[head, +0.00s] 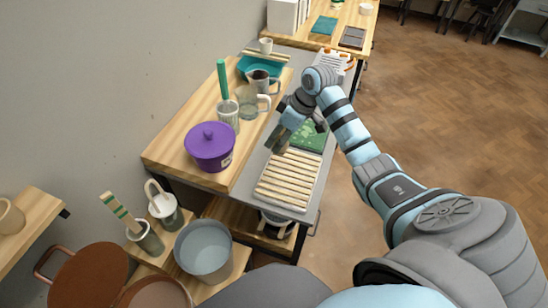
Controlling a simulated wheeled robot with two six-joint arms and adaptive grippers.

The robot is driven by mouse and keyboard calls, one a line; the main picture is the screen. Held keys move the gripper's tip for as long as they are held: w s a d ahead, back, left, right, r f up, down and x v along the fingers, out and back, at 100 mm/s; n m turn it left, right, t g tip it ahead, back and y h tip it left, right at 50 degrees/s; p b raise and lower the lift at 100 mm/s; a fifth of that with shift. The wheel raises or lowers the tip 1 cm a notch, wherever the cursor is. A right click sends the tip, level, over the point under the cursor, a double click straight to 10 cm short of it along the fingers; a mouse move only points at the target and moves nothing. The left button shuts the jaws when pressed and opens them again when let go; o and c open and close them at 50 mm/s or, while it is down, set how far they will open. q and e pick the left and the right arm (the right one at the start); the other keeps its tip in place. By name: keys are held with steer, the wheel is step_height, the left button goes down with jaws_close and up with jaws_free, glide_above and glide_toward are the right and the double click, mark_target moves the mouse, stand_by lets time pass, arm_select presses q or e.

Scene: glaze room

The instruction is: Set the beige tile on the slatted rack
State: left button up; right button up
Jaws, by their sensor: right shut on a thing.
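The slatted rack (289,180), with pale wooden slats, lies on the grey top at the near end of the long table. My right gripper (281,134) is over the table beside the rack's far left corner, pointing down. It is shut on a dull brownish flat piece (277,143), which looks like the beige tile in shade, seen steeply tilted. The fingers partly hide it, and I cannot tell whether its lower edge touches anything. The rack's visible slats are bare. My left gripper is not in view.
A green patterned tile (311,136) lies just beyond the rack. A purple lidded pot (209,147), a glass jug (254,102) and a cup with a green-handled tool (228,112) stand left of my gripper. A teal tray (259,68) is farther back. Buckets stand below left.

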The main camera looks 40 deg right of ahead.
steer(key=shift+t, duration=0.3)
steer(key=s+f, duration=0.1)
steer(key=f, duration=0.1)
steer(key=s+f, duration=0.1)
steer(key=f, duration=0.1)
steer(key=s+f+b, duration=0.1)
steer(key=f, duration=0.1)
steer(key=shift+a+f, duration=0.15)
steer(key=shift+a, duration=0.1)
steer(key=f, duration=0.1)
steer(key=w+f, duration=0.2)
steer(key=f, duration=0.1)
steer(key=shift+w, duration=0.1)
steer(key=shift+w+d+f, duration=0.1)
steer(key=shift+f, duration=0.05)
steer(key=o, duration=1)
steer(key=shift+s, duration=0.25)
steer(key=shift+o, duration=1.2)
steer(key=shift+s+r, duration=0.2)
steer(key=shift+r, duration=0.05)
steer(key=shift+w, duration=0.2)
steer(key=shift+r, duration=0.1)
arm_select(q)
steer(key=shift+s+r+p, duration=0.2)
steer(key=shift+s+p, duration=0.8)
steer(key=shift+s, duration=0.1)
arm_select(e)
steer(key=v, duration=1.1)
steer(key=shift+r, duration=0.4)
